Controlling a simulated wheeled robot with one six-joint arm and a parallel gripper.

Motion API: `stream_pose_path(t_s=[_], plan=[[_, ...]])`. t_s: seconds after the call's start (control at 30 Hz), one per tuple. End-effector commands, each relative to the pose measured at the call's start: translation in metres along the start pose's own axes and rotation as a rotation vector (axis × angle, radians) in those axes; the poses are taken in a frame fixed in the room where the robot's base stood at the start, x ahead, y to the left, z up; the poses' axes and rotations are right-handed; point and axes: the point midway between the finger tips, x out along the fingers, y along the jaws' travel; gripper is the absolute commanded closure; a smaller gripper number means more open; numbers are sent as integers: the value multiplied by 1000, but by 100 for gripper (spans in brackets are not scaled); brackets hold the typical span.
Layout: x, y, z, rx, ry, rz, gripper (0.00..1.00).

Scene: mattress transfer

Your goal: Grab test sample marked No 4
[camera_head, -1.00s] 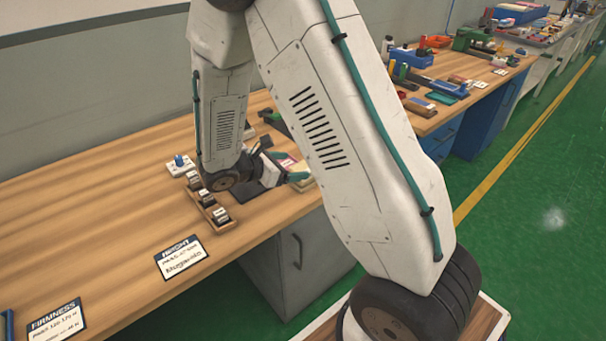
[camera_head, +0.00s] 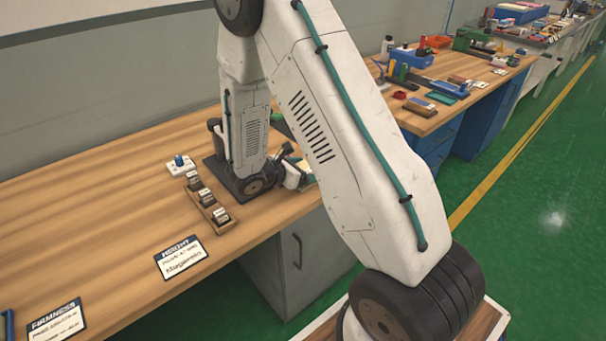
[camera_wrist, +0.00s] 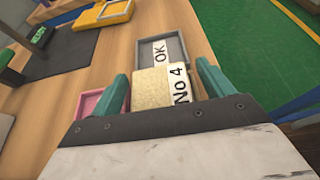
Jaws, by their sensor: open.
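The test sample (camera_wrist: 150,90) is a pale yellow block with a white label reading "No 4". It shows in the wrist view between the two teal fingers of my gripper (camera_wrist: 163,90). The fingers are open, one on each side of the sample, and I cannot tell whether either touches it. In the head view my gripper (camera_head: 296,175) is low over the bench, mostly behind my own arm, and the sample is hidden there.
A grey tray (camera_wrist: 185,46) marked "OK" lies just beyond the sample, and a pink tray (camera_wrist: 88,104) is at its left. A yellow tray (camera_wrist: 103,14) stands farther off. In the head view a wooden rack (camera_head: 207,207) holds several small weights. The left bench top (camera_head: 90,210) is largely clear.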

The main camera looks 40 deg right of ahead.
Motion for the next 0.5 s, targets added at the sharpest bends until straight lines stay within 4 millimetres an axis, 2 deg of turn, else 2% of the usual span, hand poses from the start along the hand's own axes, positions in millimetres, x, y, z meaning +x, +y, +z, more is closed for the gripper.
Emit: stream_pose_path(t_s=[0.03,0.2,0.5], plan=[[0,0,0,0,0,0,20],[0,0,0,0,0,0,67],[-1,0,1,1,0,0,68]])
